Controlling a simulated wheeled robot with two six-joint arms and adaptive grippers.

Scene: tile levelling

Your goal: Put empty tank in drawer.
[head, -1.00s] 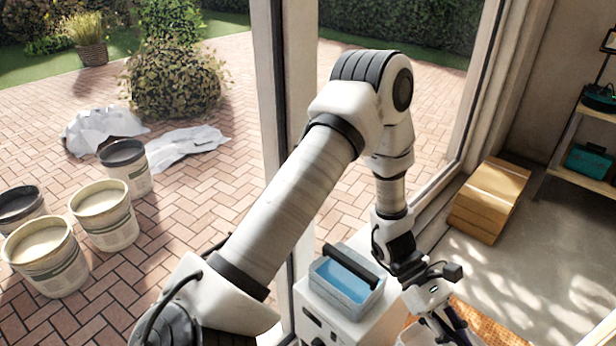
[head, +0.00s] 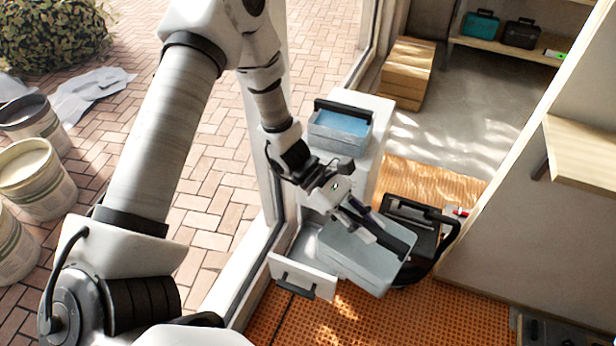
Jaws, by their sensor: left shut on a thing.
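The tank is tilted and hangs over the right side of the open drawer (head: 303,278). The drawer has a white front with a dark handle and sticks out from the white cabinet (head: 372,135). The tank hides part of the drawer's inside, so I cannot tell whether they touch. A second tank (head: 341,132), with blue liquid and a dark handle, stands on top of the cabinet. My right gripper is not in view.
A black wheeled-looking case or cart (head: 425,228) stands right behind the held tank. Orange perforated matting (head: 440,310) covers the floor. A window frame runs along the left of the drawer. Cardboard boxes (head: 405,72) and a shelf (head: 510,50) stand further back.

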